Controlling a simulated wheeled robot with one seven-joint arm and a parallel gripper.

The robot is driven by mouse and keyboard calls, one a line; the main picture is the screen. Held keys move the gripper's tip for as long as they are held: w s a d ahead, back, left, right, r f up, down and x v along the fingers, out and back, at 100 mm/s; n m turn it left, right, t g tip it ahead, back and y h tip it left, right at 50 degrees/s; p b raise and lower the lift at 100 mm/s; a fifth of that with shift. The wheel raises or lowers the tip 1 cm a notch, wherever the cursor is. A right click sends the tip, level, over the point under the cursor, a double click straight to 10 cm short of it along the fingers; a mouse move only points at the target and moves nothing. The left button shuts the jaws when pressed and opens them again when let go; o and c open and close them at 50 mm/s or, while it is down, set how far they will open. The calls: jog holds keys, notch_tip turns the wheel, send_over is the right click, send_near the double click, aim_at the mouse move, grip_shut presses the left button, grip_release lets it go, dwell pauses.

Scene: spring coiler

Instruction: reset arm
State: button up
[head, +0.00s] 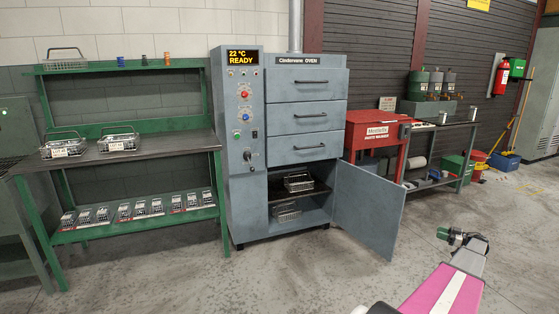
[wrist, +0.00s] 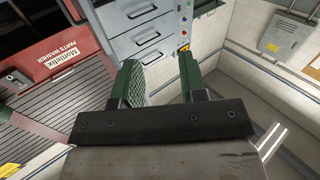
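My gripper (wrist: 163,82) shows in the wrist view with its two green fingers spread apart and nothing between them. In the head view my gripper (head: 462,236) is at the lower right, at the end of my pink and white arm, well in front of the oven and apart from everything. The grey-blue oven (head: 307,88) stands in the middle with a lit display reading 22 °C READY. Its lower door (head: 368,208) hangs open to the right. Inside the lower compartment are wire baskets, one on the shelf (head: 298,182) and one below it (head: 286,211).
A green workbench (head: 130,159) on the left holds two labelled wire baskets on top (head: 63,145) and several small ones on its lower shelf. A red parts washer (head: 372,130) and a dark side table (head: 445,124) stand right of the oven. The floor (head: 300,270) in front is clear.

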jog(key=w+a+r+m+t+h, duration=0.25)
jog(key=w+a+r+h, duration=0.2)
jog(key=a, duration=0.45)
jog(key=w+a+r+m+t+h, duration=0.2)
jog(key=w+a+r+m+h, duration=0.15)
jog(key=a+h, duration=0.45)
jog(key=w+a+r+m+t+h, duration=0.2)
jog(key=w+a+r+m+h, duration=0.15)
jog(key=a, duration=0.75)
jog(key=s+a+f+m+g+h, duration=0.1)
jog(key=s+a+f+g, duration=0.15)
jog(key=s+a, duration=0.4)
jog(key=s+a+f+m+g+h, duration=0.15)
jog(key=s+a+g, duration=0.25)
jog(key=a, duration=0.6)
jog(key=s+a+f+m+g, duration=0.1)
jog(key=s+a+m+g, duration=0.1)
jog(key=s+a+g, duration=0.5)
jog(key=s+a+n+g+y, duration=0.2)
jog(key=s+a+g+y, duration=0.2)
jog(key=s+a, duration=1.5)
jog(key=shift+s+a+n, duration=0.15)
jog(key=shift+a+n, duration=0.15)
jog(key=shift+d, duration=0.15)
